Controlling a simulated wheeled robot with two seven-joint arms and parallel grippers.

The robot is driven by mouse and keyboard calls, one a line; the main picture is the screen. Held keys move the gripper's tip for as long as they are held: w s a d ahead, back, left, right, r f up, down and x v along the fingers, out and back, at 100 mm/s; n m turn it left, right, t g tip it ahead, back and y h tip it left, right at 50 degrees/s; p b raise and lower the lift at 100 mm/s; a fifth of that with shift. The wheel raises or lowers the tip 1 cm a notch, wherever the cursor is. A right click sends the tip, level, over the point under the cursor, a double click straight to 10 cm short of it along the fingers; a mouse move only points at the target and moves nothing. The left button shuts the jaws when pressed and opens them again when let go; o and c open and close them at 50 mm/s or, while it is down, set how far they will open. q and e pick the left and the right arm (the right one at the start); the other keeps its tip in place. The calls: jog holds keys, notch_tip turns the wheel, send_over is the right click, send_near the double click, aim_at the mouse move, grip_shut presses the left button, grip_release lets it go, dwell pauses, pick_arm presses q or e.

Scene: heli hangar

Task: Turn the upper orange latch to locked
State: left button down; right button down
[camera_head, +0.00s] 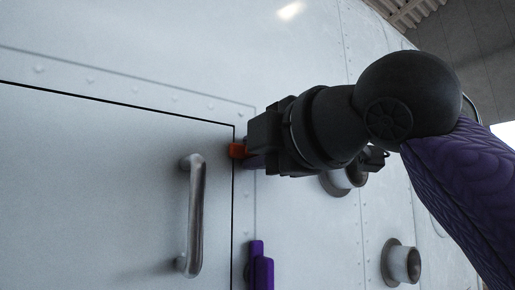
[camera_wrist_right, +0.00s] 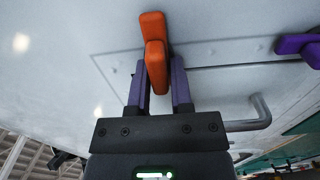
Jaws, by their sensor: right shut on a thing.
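The upper orange latch (camera_head: 237,151) sits at the right edge of the panel door (camera_head: 110,180), level with the upper end of the handle. Most of it is hidden behind my right gripper (camera_head: 252,160) in the head view. In the right wrist view the orange latch (camera_wrist_right: 155,62) runs between the two purple fingers of my right gripper (camera_wrist_right: 160,68), which is shut on it. The latch's outer part stands out beyond the fingertips. My left gripper is not in view.
A metal handle (camera_head: 193,215) stands out from the door, left of the latch. A purple latch (camera_head: 260,268) lies below on the same door edge. Round fittings (camera_head: 402,263) protrude from the white wall at the right. The wall above the door is clear.

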jog(key=shift+f, duration=0.1)
dwell(0.5)
jog(key=c, duration=0.6)
grip_release()
jog(key=shift+s, duration=0.1)
jog(key=b+v, duration=0.4)
jog(key=v, duration=0.6)
